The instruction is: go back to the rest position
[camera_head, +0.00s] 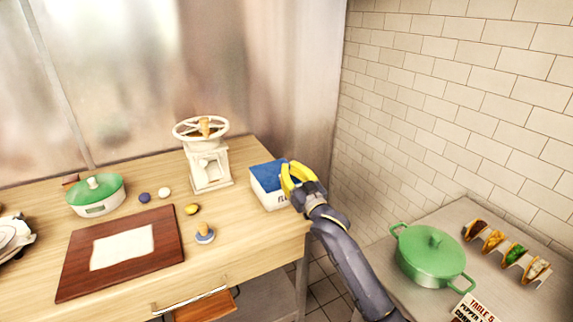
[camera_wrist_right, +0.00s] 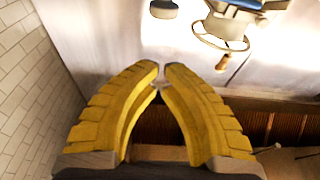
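My right gripper (camera_head: 291,178) has yellow fingers and is beside the right end of the white and blue box (camera_head: 268,200), overlapping it in the head view. I cannot tell whether they touch. In the right wrist view the two yellow fingertips (camera_wrist_right: 161,70) come together with only a thin gap, and nothing shows held between them. My right arm reaches in from the lower right. My left gripper is not in view.
The wooden table holds a white hand-wheel mill (camera_head: 209,168), a green-topped scale (camera_head: 97,195), a brown board (camera_head: 165,255) with a pale sheet, and small items. A metal counter right of my arm carries a green lidded pot (camera_head: 430,256) and a taco rack (camera_head: 508,252). A tiled wall stands behind it.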

